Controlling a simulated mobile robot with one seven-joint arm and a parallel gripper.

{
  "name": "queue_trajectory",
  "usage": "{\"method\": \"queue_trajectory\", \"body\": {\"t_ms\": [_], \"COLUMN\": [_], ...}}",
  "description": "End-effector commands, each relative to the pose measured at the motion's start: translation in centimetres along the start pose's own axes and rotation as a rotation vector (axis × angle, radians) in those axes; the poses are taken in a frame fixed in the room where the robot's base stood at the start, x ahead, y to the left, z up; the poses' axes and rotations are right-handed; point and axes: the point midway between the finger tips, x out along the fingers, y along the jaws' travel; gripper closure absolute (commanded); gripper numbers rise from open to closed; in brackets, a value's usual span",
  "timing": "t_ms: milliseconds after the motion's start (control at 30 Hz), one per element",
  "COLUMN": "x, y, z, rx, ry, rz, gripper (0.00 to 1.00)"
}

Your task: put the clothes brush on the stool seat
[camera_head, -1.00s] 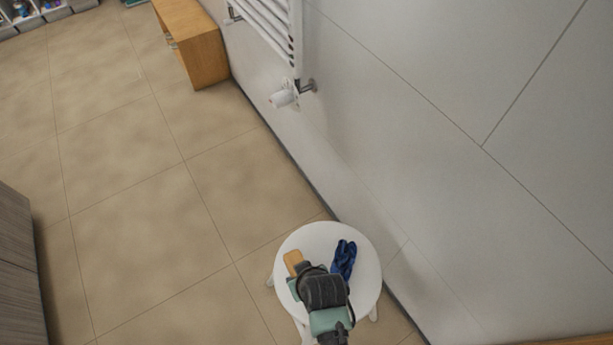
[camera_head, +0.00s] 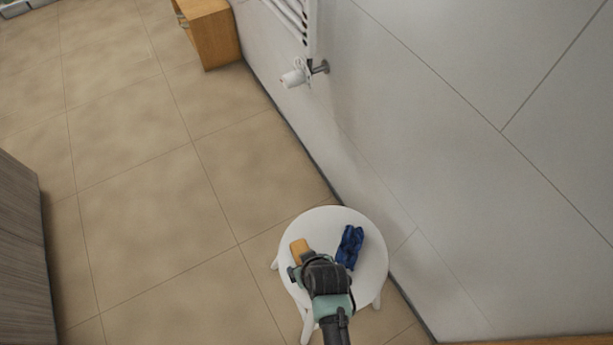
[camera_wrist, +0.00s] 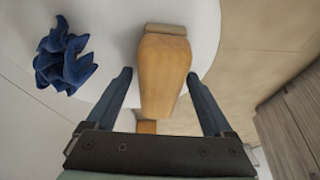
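The clothes brush (camera_wrist: 163,72), with a tan wooden body, lies between the fingers of my gripper (camera_wrist: 158,76) in the wrist view. Both fingers stand apart from it, with a gap on each side, so the gripper is open. In the head view the brush (camera_head: 299,249) shows at the left part of the round white stool seat (camera_head: 322,222), just beyond my gripper (camera_head: 308,262). The seat also shows below the brush in the wrist view (camera_wrist: 112,30). My wrist hides the brush's near end in the head view. Whether it rests fully on the seat is hard to tell.
A crumpled dark blue cloth (camera_head: 350,246) lies on the seat's right side. The stool stands close to the wall (camera_head: 450,170) with its radiator (camera_head: 293,20). A wooden cabinet (camera_head: 213,38) stands farther back. The tiled floor (camera_head: 150,210) to the left is clear.

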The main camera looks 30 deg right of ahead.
Motion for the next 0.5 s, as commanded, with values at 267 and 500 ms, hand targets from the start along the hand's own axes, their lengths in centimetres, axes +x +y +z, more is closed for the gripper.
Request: {"method": "queue_trajectory", "body": {"t_ms": [267,500], "x": [-0.1,-3.5], "y": [0.0,0.0], "z": [-0.1,-0.2], "rx": [0.0,0.0], "ry": [0.0,0.0], "rz": [0.0,0.001], "gripper": [0.14,0.14]}}
